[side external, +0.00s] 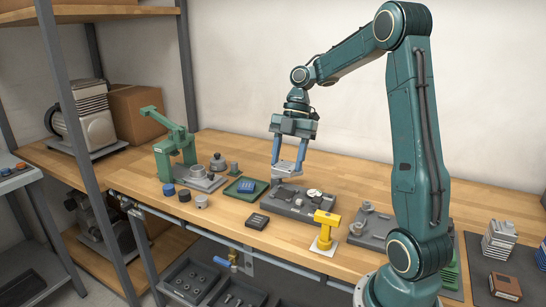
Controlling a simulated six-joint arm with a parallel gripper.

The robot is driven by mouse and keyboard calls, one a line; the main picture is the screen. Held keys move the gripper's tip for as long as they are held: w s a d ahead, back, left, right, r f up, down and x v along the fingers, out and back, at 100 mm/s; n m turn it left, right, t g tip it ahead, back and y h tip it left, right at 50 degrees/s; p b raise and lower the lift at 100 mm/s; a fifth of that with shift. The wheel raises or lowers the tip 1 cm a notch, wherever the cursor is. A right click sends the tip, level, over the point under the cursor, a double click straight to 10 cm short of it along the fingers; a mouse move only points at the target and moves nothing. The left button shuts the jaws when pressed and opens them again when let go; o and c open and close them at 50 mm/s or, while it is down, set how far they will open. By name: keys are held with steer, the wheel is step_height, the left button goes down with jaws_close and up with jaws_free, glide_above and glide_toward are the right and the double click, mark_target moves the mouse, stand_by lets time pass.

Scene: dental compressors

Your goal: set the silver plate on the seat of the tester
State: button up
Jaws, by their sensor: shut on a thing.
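My gripper (287,174) points down above the left end of a dark grey fixture block (283,207) near the middle of the bench. A green press-like stand (176,147) with a grey base stands to the left, apart from my gripper. It may be the tester, but I cannot tell for sure, and its seat is not clear. A small pale piece (315,193) lies on the fixture block.
A green tray (262,191) with a blue item lies just left of the fixture block. A yellow stand (325,230) is at the front edge. Small cylinders (201,201) and a dark box (257,221) sit at front left. The bench behind my gripper is clear.

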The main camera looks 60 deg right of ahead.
steer(key=w+d+f, duration=0.6)
steer(key=d+f, duration=0.3)
steer(key=d, duration=0.4)
steer(key=shift+w+d+f, duration=0.15)
steer(key=shift+f, duration=0.05)
steer(key=shift+f, duration=0.2)
glide_above(284, 195)
steer(key=d, duration=0.2)
steer(key=shift+w+a+f, duration=0.1)
steer(key=shift+a+f, duration=0.05)
steer(key=shift+f, duration=1)
steer(key=shift+a+f, duration=0.1)
steer(key=shift+f, duration=1.05)
steer(key=shift+f, duration=1.05)
stand_by(1.2)
steer(key=o, duration=1.5)
